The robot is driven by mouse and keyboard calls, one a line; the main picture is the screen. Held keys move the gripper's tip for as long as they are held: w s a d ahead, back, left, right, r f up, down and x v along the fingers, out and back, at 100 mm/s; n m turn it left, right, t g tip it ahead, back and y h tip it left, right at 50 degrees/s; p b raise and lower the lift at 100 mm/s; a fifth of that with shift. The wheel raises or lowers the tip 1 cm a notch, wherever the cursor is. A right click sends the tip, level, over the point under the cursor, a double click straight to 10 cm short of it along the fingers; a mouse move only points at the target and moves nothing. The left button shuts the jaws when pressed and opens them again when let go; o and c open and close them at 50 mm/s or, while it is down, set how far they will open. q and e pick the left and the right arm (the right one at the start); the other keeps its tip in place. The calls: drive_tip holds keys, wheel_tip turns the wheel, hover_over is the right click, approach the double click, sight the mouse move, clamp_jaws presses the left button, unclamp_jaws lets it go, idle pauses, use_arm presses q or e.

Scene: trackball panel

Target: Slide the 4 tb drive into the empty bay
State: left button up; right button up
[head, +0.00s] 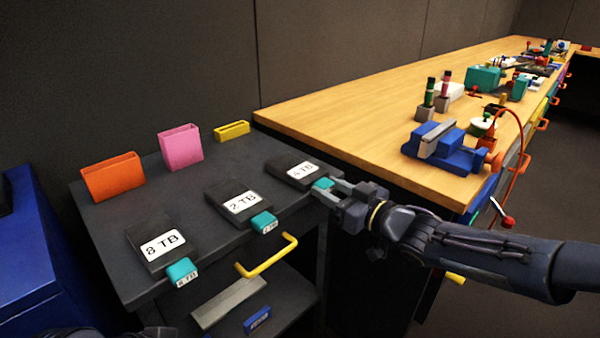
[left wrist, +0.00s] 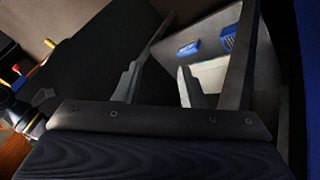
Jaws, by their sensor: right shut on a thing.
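The 4 TB drive (head: 296,169) is a flat black block with a white label and a teal tab (head: 323,183) at its front. It lies on the dark cabinet top at the right end of a row of drives. My right gripper (head: 326,190) is shut on the teal tab. The drive appears to rest on the top. My left gripper (left wrist: 205,55) shows in the left wrist view with its fingers apart and nothing between them. I cannot make out an empty bay; the cabinet front is partly seen from above.
A 2 TB drive (head: 238,202) and an 8 TB drive (head: 158,244) lie on the cabinet top (head: 200,190). Orange (head: 113,178), pink (head: 180,147) and yellow (head: 231,131) holders stand behind. A yellow handle (head: 268,257) juts from the front. A cluttered wooden bench (head: 340,105) stands right.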

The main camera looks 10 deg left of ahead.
drive_tip(key=shift+r, duration=0.1)
drive_tip(key=shift+r+p, duration=1.45)
drive_tip(key=shift+p, duration=0.25)
